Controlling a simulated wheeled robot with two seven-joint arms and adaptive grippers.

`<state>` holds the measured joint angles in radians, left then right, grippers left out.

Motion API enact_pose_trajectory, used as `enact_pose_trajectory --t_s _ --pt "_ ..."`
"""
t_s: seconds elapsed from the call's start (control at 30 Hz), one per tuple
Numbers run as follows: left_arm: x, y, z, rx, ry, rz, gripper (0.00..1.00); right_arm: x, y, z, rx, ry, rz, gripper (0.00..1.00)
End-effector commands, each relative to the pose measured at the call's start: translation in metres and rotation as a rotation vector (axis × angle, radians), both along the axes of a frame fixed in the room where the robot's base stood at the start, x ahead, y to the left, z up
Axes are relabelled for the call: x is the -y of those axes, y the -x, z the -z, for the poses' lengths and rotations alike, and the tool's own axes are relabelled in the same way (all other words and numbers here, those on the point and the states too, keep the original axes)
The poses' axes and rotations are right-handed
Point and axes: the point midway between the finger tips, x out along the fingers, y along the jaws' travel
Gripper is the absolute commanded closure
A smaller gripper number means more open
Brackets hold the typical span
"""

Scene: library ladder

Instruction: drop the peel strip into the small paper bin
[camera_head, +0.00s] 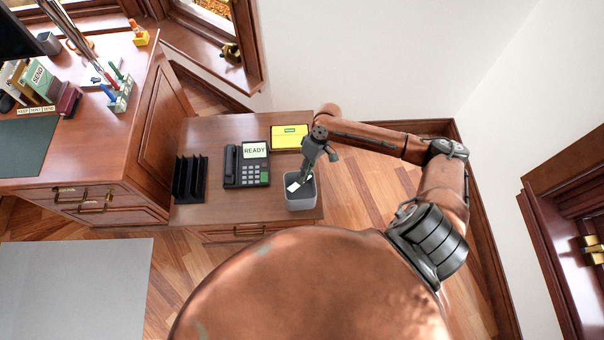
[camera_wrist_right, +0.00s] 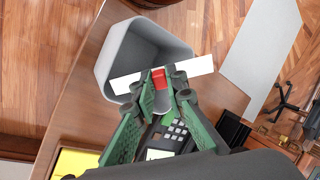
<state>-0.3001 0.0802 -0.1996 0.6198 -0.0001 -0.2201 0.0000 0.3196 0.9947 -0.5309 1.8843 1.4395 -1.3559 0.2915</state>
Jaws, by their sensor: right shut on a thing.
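The small paper bin (camera_head: 302,204) is a grey open-topped box at the front right of the low cabinet top. It also shows in the wrist view (camera_wrist_right: 118,52), and its inside looks empty where visible. My right gripper (camera_head: 305,178) is above the bin, pointing down. In the wrist view my right gripper (camera_wrist_right: 163,86) is shut on the white peel strip (camera_wrist_right: 192,68), with a red patch between the fingertips. The strip crosses the bin's mouth, and its right end reaches past the rim. It shows as a small white piece in the head view (camera_head: 293,187). My left gripper is not in view.
On the cabinet top (camera_head: 215,135), a phone (camera_head: 247,166) with a READY screen stands left of the bin. A black rack (camera_head: 189,179) is farther left, and a yellow pad (camera_head: 289,136) lies behind. A larger desk (camera_head: 95,150) with stationery stands at the left.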

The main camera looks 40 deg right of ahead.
Motion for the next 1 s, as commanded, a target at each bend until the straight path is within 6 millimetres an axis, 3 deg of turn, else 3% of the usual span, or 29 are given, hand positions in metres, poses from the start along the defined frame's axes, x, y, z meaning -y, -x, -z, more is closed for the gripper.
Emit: enact_pose_trajectory --t_s 0.37,0.4,0.67,1.0 --pt "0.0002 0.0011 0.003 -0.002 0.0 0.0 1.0 0.0002 -0.0002 0.0026 0.001 0.0 0.0 0.97" --pt "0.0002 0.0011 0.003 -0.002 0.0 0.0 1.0 0.0002 -0.0002 0.0026 0.001 0.0 0.0 0.85" --pt "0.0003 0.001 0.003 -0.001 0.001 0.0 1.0 0.0001 -0.0001 0.0028 0.001 0.0 0.0 0.68" --pt "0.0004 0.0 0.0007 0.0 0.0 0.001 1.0 0.0 -0.0002 0.0004 0.001 0.0 0.0 0.68"
